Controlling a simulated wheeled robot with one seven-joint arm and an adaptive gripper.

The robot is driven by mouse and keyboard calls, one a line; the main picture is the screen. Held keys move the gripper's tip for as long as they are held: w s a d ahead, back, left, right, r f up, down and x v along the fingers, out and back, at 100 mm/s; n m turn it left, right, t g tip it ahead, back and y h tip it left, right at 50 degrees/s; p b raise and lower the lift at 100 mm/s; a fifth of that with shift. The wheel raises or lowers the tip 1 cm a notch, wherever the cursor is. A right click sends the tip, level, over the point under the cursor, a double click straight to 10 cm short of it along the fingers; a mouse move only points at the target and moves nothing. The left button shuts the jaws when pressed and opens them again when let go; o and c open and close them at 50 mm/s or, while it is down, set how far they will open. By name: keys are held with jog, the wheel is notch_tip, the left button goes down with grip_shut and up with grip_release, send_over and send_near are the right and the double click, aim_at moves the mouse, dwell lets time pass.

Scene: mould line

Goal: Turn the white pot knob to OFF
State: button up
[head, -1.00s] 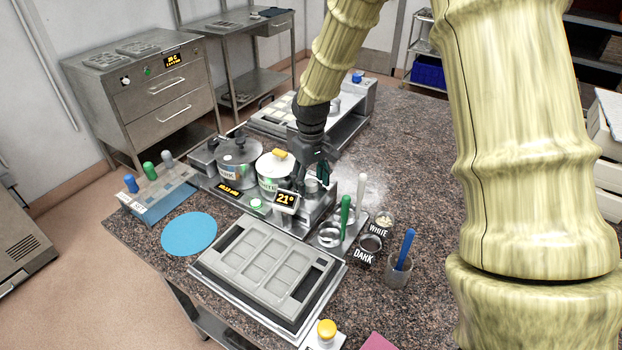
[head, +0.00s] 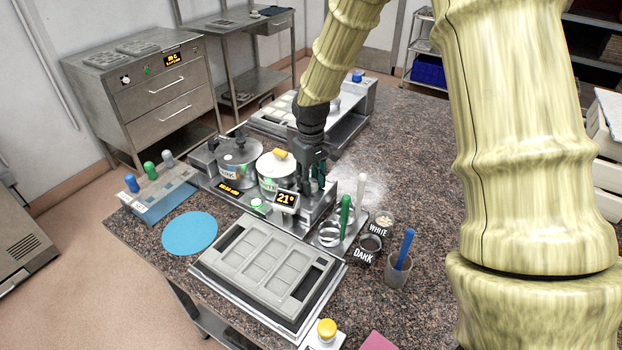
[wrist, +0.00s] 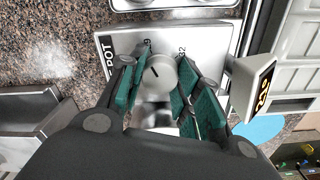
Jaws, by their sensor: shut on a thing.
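In the wrist view a round silver-grey knob (wrist: 159,74) with a dark pointer line sits on a pale panel (wrist: 120,42) marked "POT", with part of a number scale around it. My gripper (wrist: 158,84) has its green-padded fingers closed on either side of the knob. In the head view my gripper (head: 314,178) points down just right of the white pot (head: 268,184), which has a pale lid and yellow handle. The knob is hidden there behind the fingers and the display. I cannot read an OFF mark.
A display (head: 287,199) reading 21° stands close in front of my gripper. A dark-labelled pot (head: 238,162) is to the left. A grey mould (head: 265,262) lies in front. Jars and upright tools, including a green one (head: 345,215), stand to the right. Open counter lies behind them.

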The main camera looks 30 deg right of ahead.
jog(key=n+p, duration=0.3)
jog(key=n, duration=0.3)
jog(key=shift+r+n, duration=0.1)
jog(key=shift+n, duration=0.3)
jog(key=n+p, duration=0.2)
jog(key=n, duration=0.3)
jog(key=shift+n+p, duration=0.35)
jog(key=shift+n, duration=0.05)
jog(key=o, duration=1.1)
notch_tip(320, 180, up, 12)
jog(key=shift+f, duration=0.1)
jog(key=shift+f, duration=0.1)
dwell(0.4)
